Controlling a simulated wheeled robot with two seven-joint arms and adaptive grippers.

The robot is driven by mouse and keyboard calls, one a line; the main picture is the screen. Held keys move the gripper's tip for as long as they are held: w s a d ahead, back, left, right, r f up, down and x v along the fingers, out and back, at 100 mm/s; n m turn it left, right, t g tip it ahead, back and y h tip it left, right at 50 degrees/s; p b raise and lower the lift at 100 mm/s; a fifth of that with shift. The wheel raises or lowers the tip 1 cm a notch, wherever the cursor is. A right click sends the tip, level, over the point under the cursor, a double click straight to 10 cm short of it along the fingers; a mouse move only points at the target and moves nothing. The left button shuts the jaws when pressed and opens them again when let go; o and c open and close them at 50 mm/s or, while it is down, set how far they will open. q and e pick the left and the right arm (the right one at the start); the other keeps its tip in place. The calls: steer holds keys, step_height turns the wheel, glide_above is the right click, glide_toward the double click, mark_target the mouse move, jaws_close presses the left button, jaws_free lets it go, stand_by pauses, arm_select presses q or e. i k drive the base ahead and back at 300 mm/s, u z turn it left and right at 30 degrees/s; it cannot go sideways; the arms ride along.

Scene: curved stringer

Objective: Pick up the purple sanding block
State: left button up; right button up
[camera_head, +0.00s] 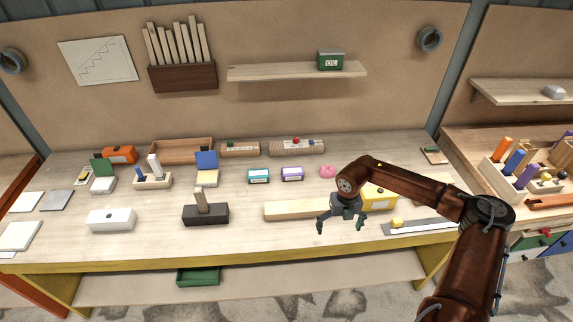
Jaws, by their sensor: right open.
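A small purple block with a pale top (292,174), which looks like the purple sanding block, lies on the workbench (300,237) near the middle. A similar teal block (258,176) lies just to its left. My right gripper (341,226) is open and empty, fingers pointing down. It is nearer the front edge than the purple block and to its right, clearly apart from it. My left gripper is not in view.
A long pale wood bar (293,211) lies left of my right gripper, and a yellow box (379,198) is behind it. A pink object (327,171) sits right of the purple block. A dark block with an upright wooden piece (205,214) stands left.

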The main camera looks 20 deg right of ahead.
mark_target(292, 173)
steer(key=i, duration=1.3)
